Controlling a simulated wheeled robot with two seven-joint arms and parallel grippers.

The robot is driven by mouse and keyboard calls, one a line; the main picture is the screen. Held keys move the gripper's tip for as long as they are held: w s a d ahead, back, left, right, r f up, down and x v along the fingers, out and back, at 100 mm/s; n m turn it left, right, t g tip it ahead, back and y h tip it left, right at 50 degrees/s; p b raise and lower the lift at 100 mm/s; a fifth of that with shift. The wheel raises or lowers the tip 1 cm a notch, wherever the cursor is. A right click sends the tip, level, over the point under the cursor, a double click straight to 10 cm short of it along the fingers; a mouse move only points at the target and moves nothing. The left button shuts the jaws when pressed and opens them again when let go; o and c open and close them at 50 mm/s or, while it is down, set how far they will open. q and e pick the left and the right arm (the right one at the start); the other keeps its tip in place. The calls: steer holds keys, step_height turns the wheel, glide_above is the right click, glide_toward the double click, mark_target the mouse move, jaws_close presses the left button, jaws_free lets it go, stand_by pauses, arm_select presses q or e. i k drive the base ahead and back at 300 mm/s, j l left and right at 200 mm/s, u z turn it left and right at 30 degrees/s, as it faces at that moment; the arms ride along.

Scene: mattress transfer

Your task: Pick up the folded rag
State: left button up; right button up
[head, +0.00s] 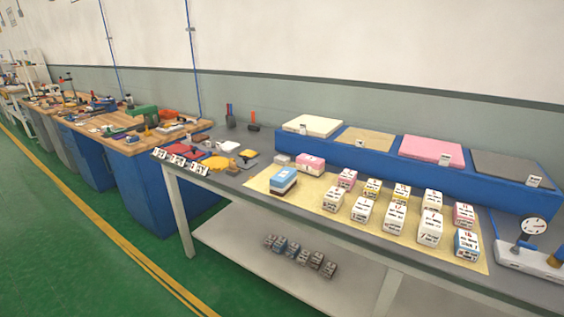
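On the left end of the grey table are several small soft-looking items. A white, flat, folded-looking piece (228,147) lies toward the back. A yellow-orange cloth-like piece (217,163) lies in front of it. Red flat pieces (178,150) lie at the far left, behind a row of small white labels (180,162). A grey pad (246,159) with a small yellow item on it lies to the right. I cannot tell for certain which of these is the folded rag. Neither of my grippers is in view.
A tan mat (300,192) holds several numbered blocks. A blue raised shelf (375,157) along the back carries flat pads. A gauge device (531,240) stands at the right. Several small blocks (300,257) lie on the lower shelf. Green floor (60,230) is clear in front.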

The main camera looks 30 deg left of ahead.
mark_target(283, 160)
steer(key=j+z, duration=0.25)
steer(key=j, duration=1.05)
